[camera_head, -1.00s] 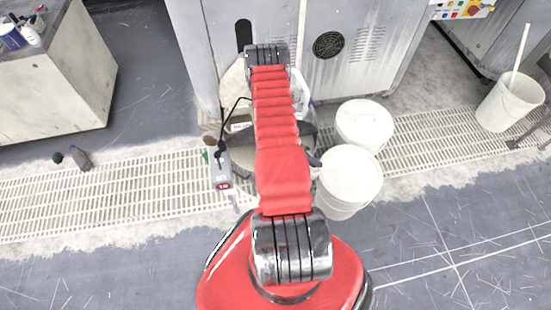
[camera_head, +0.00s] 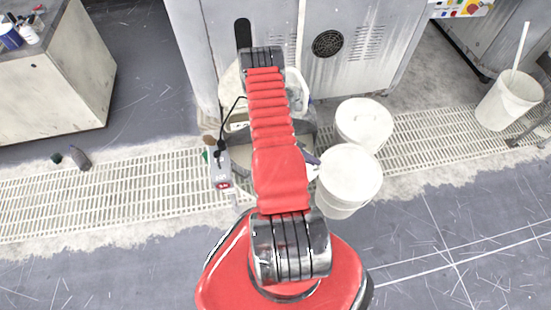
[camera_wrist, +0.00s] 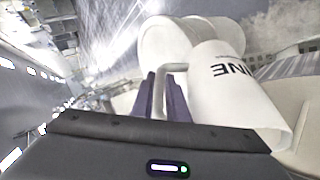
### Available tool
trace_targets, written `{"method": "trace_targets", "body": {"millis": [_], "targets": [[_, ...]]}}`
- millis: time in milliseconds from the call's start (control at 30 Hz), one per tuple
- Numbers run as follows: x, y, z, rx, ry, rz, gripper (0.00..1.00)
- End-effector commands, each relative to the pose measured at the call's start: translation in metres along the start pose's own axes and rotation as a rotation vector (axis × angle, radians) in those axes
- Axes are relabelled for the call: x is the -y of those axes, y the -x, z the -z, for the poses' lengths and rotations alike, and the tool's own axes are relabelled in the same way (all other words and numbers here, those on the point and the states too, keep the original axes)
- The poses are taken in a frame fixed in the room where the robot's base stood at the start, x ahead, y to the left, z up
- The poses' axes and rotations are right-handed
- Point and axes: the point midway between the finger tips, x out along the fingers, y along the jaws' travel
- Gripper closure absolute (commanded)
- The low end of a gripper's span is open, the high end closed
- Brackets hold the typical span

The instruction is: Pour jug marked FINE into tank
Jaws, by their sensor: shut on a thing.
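In the wrist view, a white jug (camera_wrist: 226,90) fills the middle right, with the letters "INE" visible upside down on its side. My gripper (camera_wrist: 161,82) has its two purple fingers at the jug's handle (camera_wrist: 177,69) and is shut on it. The jug lies slanted across this view; whether liquid is leaving it cannot be seen. In the head view, a round grey vessel (camera_head: 304,133) with a beige inside, apparently the tank, stands below my arm. My arm hides much of it and most of the jug.
Two white buckets (camera_head: 349,184) (camera_head: 364,124) stand right of the tank. Another white bucket (camera_head: 508,100) with a stick stands far right. A grey machine cabinet (camera_head: 350,62) is behind. A grey bench (camera_head: 55,90) is at left. Pale floor grating (camera_head: 105,190) runs across.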

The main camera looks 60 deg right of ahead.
Motion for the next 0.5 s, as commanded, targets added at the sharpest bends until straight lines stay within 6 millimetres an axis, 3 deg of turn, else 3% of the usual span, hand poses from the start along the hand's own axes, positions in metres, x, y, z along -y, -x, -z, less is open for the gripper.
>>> {"method": "trace_targets", "body": {"millis": [500], "targets": [[-0.0025,0.0012,0.0015,0.003,0.008,-0.034,1.00]]}}
